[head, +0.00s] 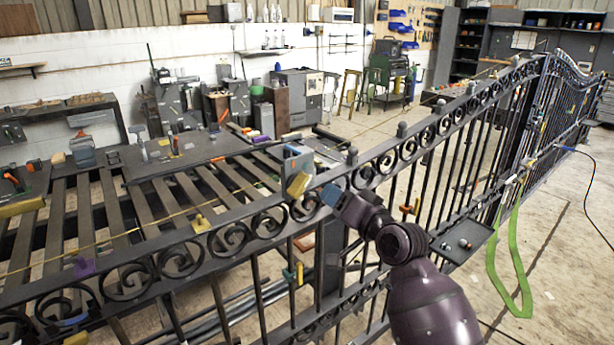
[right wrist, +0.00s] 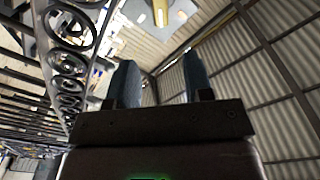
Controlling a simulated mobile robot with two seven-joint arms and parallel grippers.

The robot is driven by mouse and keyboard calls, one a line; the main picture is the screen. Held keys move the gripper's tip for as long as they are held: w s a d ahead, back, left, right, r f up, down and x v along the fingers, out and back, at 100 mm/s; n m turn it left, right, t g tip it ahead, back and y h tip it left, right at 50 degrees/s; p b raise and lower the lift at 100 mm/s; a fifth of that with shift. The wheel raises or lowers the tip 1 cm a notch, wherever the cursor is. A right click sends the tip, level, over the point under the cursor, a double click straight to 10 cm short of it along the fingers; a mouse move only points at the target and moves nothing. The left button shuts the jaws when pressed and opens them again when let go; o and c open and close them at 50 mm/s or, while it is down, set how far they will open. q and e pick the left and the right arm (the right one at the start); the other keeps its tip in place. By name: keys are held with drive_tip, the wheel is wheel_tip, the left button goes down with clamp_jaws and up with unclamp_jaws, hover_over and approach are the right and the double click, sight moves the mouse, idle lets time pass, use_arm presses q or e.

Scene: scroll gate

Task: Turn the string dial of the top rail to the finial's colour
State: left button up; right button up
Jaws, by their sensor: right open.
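The black scroll gate (head: 165,240) runs across the head view, with a top rail of ring scrolls. A small grey plate with a yellow block (head: 298,184) stands at the top rail. In the right wrist view a pale plate (right wrist: 140,12) with a yellow bar (right wrist: 160,18) shows beyond the fingers; I take it for the same part. I cannot tell for sure which part is the string dial. Grey finials (head: 402,130) top the rail to the right. My right gripper (head: 332,194) is open, its blue fingertips just right of the yellow block. My left gripper is not in view.
A yellow fitting (head: 201,222) and a purple one (head: 85,267) sit along the rail to the left. A small dark tray (head: 466,242) is at the gate, right of my arm. A green strap (head: 513,275) hangs from the gate.

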sight(308, 183)
drive_tip(key=shift+m, duration=0.3)
drive_tip(key=x, duration=1.1)
drive_tip(key=shift+s+a+f, duration=0.25)
drive_tip(key=shift+a+f, duration=0.05)
drive_tip(key=shift+a, duration=0.05)
clamp_jaws()
